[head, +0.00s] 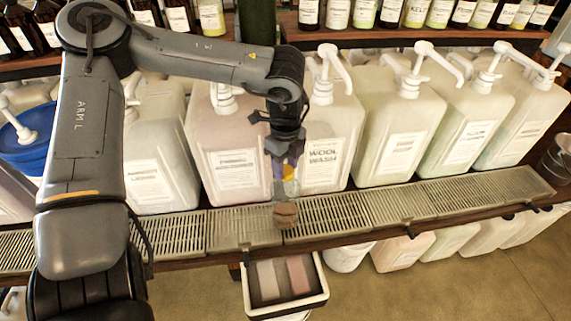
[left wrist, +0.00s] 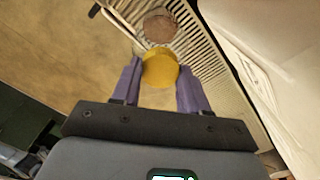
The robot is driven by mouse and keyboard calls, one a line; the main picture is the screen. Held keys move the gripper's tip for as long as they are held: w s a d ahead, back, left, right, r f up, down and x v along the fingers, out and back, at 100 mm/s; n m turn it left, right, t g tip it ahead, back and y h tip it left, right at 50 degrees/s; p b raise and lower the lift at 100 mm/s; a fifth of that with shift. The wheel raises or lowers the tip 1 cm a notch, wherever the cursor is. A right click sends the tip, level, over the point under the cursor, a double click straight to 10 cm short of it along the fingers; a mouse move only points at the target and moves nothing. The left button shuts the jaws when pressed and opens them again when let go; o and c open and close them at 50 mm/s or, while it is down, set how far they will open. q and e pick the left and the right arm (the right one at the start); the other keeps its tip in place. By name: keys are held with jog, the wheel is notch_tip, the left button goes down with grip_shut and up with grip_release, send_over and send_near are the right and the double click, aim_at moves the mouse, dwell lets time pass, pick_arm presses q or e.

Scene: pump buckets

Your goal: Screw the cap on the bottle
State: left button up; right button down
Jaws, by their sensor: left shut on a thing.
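My left gripper (head: 283,172) reaches down over the slatted drip tray, in front of the large white pump jugs. Its purple fingers (left wrist: 158,88) are shut on a round yellow piece (left wrist: 160,68), which looks like the cap. In the left wrist view a brown round thing (left wrist: 160,28) lies beyond the yellow piece, over the slats. In the head view a brown piece (head: 286,214) is at the tray's front edge, just below the gripper. A small pale, see-through patch lies between them; I cannot tell whether it is the bottle. My right gripper is not in view.
Several pump jugs (head: 400,125) stand in a row behind the drip tray (head: 340,212). A blue bucket (head: 30,135) is at the left. A white bin (head: 262,312) sits below the tray. Shelves with small bottles (head: 415,12) run along the back.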

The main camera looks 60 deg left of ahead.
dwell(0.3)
pick_arm(q)
jog(key=shift+r+m+p, duration=0.1)
jog(key=shift+m+p, duration=0.45)
jog(key=shift+m, duration=0.55)
jog(key=m+p, duration=0.1)
jog(key=m, duration=0.3)
jog(key=m+p, duration=0.1)
jog(key=m, duration=0.7)
jog(key=shift+m, duration=0.4)
jog(key=o, duration=1.2)
jog(key=shift+c, duration=0.2)
